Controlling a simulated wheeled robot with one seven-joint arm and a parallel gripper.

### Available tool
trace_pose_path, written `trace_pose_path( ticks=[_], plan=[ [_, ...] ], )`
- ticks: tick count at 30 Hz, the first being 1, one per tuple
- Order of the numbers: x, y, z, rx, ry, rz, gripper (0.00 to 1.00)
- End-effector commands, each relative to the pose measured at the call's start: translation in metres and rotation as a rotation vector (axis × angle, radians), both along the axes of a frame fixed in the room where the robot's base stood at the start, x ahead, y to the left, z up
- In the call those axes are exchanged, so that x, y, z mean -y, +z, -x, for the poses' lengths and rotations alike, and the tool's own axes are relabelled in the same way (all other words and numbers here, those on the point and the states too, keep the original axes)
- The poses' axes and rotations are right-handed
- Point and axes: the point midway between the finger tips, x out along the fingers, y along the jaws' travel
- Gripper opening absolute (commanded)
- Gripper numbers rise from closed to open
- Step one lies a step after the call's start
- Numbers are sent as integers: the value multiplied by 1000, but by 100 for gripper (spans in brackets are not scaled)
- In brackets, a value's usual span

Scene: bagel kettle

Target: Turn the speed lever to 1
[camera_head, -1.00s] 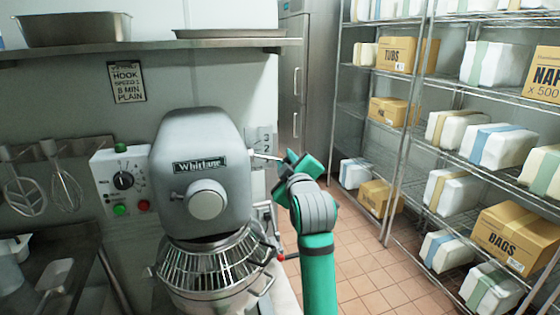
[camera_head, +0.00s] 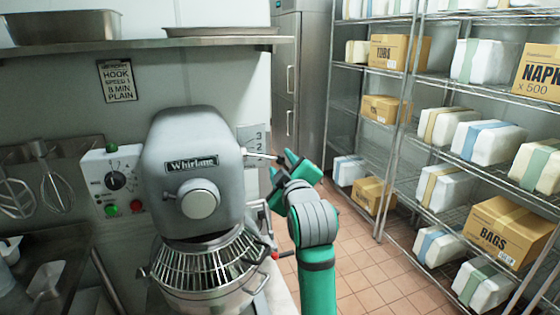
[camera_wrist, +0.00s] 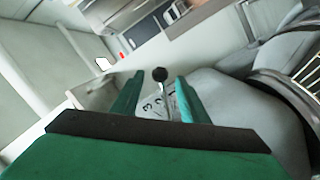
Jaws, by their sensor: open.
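The grey mixer (camera_head: 205,150) stands at the left centre of the head view. Its speed lever (camera_head: 258,156) is a thin rod out from its right side, in front of a plate (camera_head: 249,134) marked 3 and 2. In the wrist view the lever's black knob (camera_wrist: 160,74) stands between my two green fingers, and the number plate (camera_wrist: 150,107) shows behind. My gripper (camera_wrist: 158,88) is open, with a finger on each side of the lever. In the head view my gripper (camera_head: 281,164) is at the lever's outer end. I cannot tell contact or the lever's exact setting.
A bowl (camera_head: 205,290) with a wire guard (camera_head: 208,259) sits under the mixer head. A control box (camera_head: 115,181) with a dial and buttons is at left. Shelves of boxes (camera_head: 497,233) stand at right, with free tiled floor (camera_head: 365,275) between.

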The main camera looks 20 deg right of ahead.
Motion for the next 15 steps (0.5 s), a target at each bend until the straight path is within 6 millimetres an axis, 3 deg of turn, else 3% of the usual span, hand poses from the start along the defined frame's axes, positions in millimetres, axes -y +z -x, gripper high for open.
trace_pose_path(
  ticks=[6,15],
  plan=[
    [-2,2,41,2,-1,0,40],
    [-5,3,66,0,0,-1,40]
  ],
)
